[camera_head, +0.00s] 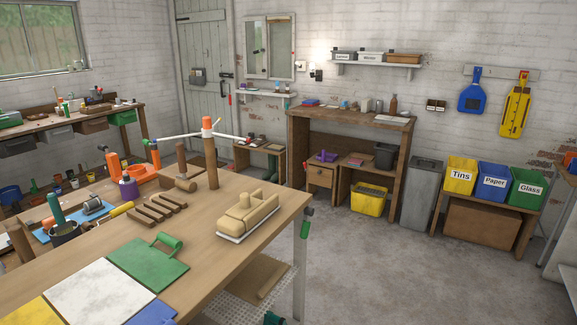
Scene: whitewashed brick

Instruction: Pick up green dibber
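No thing is plainly recognisable as a green dibber. An upright teal-green handle (56,208) stands at the dark can (65,234) on the left of the near workbench (215,240); its lower end is hidden, and I cannot tell if it is the dibber. A small green piece (304,229) is at the bench's right front leg, too small to identify. A green looped handle (167,242) lies at the edge of a green board (148,262). Neither of my grippers is in view.
The bench also holds a wooden post with arms (210,160), a sanding-block-like tan piece (249,212), a mallet (184,180), slatted wood (158,206) and a white board (98,292).

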